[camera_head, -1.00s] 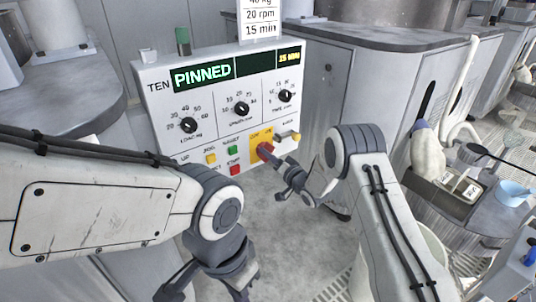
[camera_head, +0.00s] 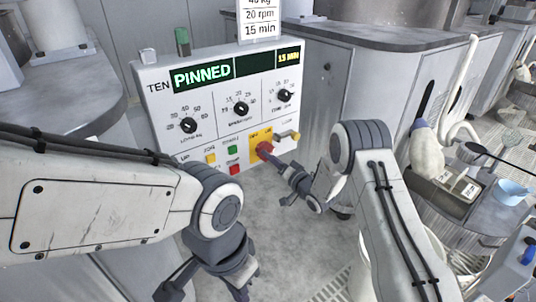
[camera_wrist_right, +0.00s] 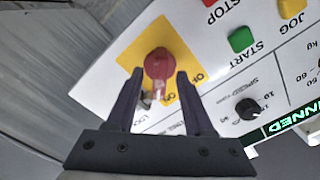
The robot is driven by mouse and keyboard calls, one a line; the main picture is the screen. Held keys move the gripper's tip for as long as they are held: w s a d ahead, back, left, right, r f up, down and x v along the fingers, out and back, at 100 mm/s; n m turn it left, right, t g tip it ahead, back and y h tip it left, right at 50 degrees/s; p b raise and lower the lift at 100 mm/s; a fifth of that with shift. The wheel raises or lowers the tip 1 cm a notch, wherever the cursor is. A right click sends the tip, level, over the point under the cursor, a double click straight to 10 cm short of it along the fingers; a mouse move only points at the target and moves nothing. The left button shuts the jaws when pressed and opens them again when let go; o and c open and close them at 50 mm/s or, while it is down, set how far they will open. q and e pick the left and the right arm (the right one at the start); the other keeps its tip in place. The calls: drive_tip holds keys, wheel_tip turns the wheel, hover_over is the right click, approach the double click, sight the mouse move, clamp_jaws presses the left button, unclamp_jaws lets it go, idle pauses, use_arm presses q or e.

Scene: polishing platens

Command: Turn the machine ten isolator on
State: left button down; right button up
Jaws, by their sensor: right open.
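The machine ten panel (camera_head: 215,112) is a white sloped box marked TEN. Its isolator (camera_head: 264,149) is a red handle on a yellow plate at the panel's lower right. In the right wrist view the red isolator (camera_wrist_right: 158,66) lies between the spread fingertips, with part of the OFF and ON lettering beside it. I cannot tell which mark it points to. My right gripper (camera_head: 281,170) is open in front of the isolator, with a finger on each side of it (camera_wrist_right: 158,73); contact is unclear. My left gripper (camera_head: 205,289) is open and empty, low in front of the panel.
Green (camera_head: 233,150) and red (camera_head: 234,169) buttons sit left of the isolator, with three black dials above. The display reads PINNED. A grey cabinet (camera_head: 315,95) stands behind; the floor between the arms is clear.

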drive_tip(key=p+v, duration=0.1)
drive_tip(key=v, duration=0.7)
drive_tip(key=shift+w+a, duration=0.1)
